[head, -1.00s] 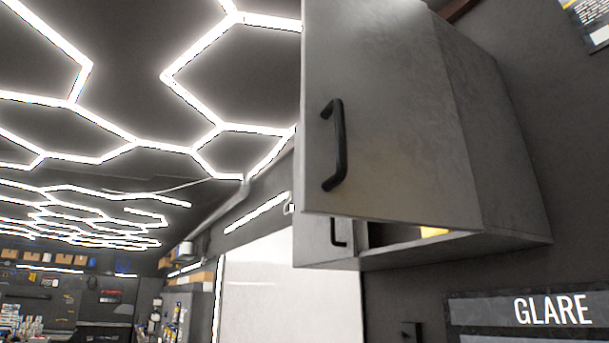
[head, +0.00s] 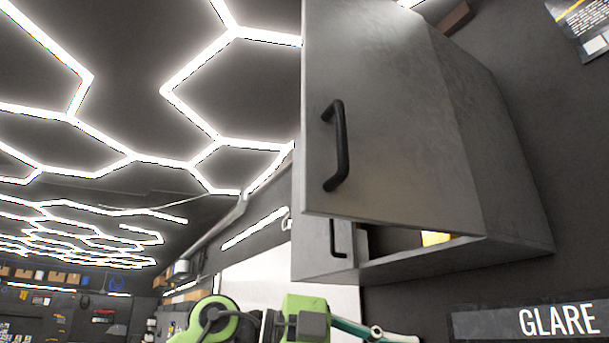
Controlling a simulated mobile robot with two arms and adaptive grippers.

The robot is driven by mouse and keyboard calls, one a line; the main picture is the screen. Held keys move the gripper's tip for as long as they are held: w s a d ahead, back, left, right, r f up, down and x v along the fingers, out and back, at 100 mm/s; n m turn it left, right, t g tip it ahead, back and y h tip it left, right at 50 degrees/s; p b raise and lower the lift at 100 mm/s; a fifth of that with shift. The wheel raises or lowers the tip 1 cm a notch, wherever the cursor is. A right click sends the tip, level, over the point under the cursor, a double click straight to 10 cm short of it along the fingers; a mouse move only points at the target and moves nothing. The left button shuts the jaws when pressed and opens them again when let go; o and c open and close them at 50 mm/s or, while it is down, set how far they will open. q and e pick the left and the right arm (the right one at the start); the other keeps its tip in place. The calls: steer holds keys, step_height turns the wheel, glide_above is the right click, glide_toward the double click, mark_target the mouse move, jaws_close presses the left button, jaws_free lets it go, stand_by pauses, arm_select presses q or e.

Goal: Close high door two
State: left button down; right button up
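A grey wall cabinet (head: 498,165) hangs high on the dark wall at the right. Its near door (head: 390,120) stands open, swung out toward me, with a black bar handle (head: 336,145). A second door (head: 312,255) with a smaller black handle (head: 337,238) shows behind and below it and looks closed. Something yellow (head: 436,238) shows inside through the gap under the open door. Green and black parts of my arm show at the bottom edge, below the cabinet and apart from it. Neither gripper's fingers are in the picture.
A dark panel reading GLARE (head: 540,321) is on the wall below the cabinet at the right. A white panel (head: 285,272) stands behind my arm. A poster (head: 585,25) is at the upper right. The space left of the open door is clear.

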arm_select(q)
steer(key=s+a+r+n+t+y+b, duration=0.1)
steer(key=s+a+r+n+t+y, duration=0.45)
steer(key=s+r, duration=0.65)
steer(key=s+a+r+n+t+y, duration=0.2)
steer(key=s+a+r+t+y, duration=0.55)
steer(key=s, duration=0.75)
steer(key=h+p, duration=0.2)
steer(key=p, duration=0.2)
glide_toward(316, 184)
steer(key=w+d, duration=0.2)
steer(key=d, duration=0.2)
steer(key=w+a+p, duration=0.2)
steer(key=w, duration=0.1)
steer(key=shift+w+a, duration=0.25)
steer(key=shift+a, duration=0.05)
steer(key=shift+f, duration=0.1)
steer(key=shift+d, duration=0.2)
